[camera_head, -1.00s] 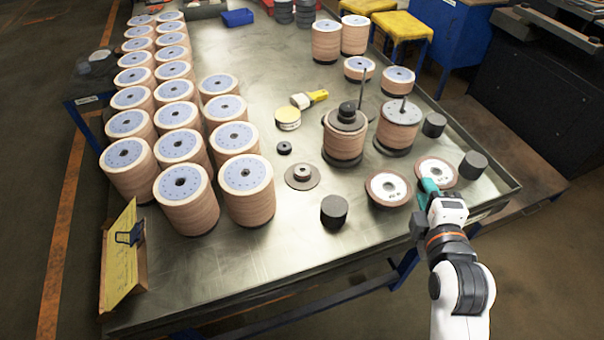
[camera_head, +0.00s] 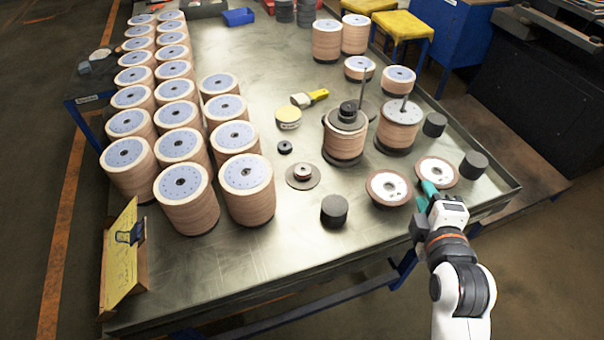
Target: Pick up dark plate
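A flat dark round plate (camera_head: 316,183) with a small hub (camera_head: 303,171) on it lies on the table near the middle. Another dark round piece (camera_head: 348,113) sits on top of a disc stack with a spindle; I cannot tell which of these is the task's plate. My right gripper (camera_head: 427,188), with teal fingers, is at the table's right front, between two loose flap discs and away from both dark pieces. Its fingers are seen from behind, so I cannot tell if it is open. My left gripper is not in view.
Loose flap discs (camera_head: 389,187) and (camera_head: 437,172) lie near my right gripper. Dark cylinders (camera_head: 334,209) and (camera_head: 473,165) stand nearby. Tall disc stacks (camera_head: 247,190) fill the left side. A yellow-handled brush (camera_head: 312,98) lies behind. The front middle of the table (camera_head: 290,250) is clear.

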